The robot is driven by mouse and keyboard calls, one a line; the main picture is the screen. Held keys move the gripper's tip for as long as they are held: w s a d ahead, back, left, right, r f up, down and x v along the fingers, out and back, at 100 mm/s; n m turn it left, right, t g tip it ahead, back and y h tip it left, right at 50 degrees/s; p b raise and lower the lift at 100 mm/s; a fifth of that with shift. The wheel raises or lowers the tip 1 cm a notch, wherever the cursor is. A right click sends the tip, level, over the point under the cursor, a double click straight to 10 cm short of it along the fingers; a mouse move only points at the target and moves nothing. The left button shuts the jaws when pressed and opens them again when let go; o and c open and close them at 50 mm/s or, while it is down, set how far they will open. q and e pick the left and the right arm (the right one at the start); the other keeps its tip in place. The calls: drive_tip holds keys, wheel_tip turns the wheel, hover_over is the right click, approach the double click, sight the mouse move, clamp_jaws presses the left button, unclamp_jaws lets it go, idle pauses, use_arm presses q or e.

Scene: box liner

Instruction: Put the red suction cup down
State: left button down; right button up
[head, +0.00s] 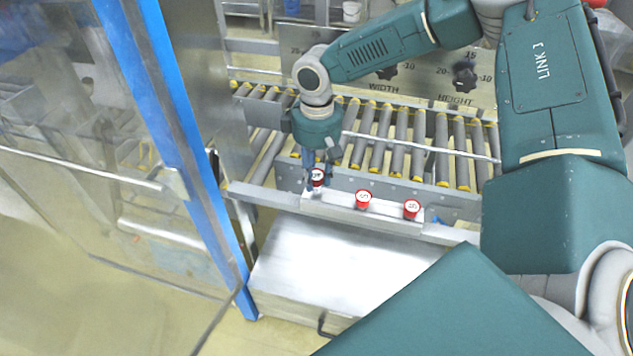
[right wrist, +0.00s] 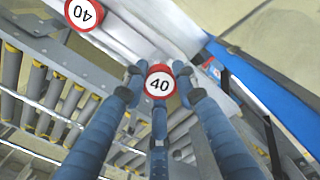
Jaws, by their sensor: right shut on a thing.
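My right gripper (head: 319,168) points down at the left end of a pale metal holder bar (head: 387,208) and is shut on a red suction cup (head: 317,177). In the right wrist view, the fingers of the right gripper (right wrist: 159,79) close around this red suction cup (right wrist: 159,86), whose white top reads 40. I cannot tell whether the held cup touches the bar. A second red suction cup (head: 363,198) stands mid-bar and a third (head: 412,208) near its right end. One of them also shows in the right wrist view (right wrist: 83,13). My left gripper is not in view.
A roller conveyor (head: 400,140) runs behind the bar, with a metal rail (head: 450,232) along its front. A metal cabinet (head: 335,265) lies below the bar. A blue post (head: 175,125) and a clear door panel (head: 80,170) stand at the left.

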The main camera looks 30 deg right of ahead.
sight(316, 186)
wheel_tip(316, 186, down, 3)
drive_tip(key=shift+f, duration=0.15)
drive_tip(key=shift+f+b, duration=0.3)
drive_tip(key=shift+f, duration=0.1)
drive_tip(key=o, duration=1.1)
drive_tip(key=shift+r, duration=0.1)
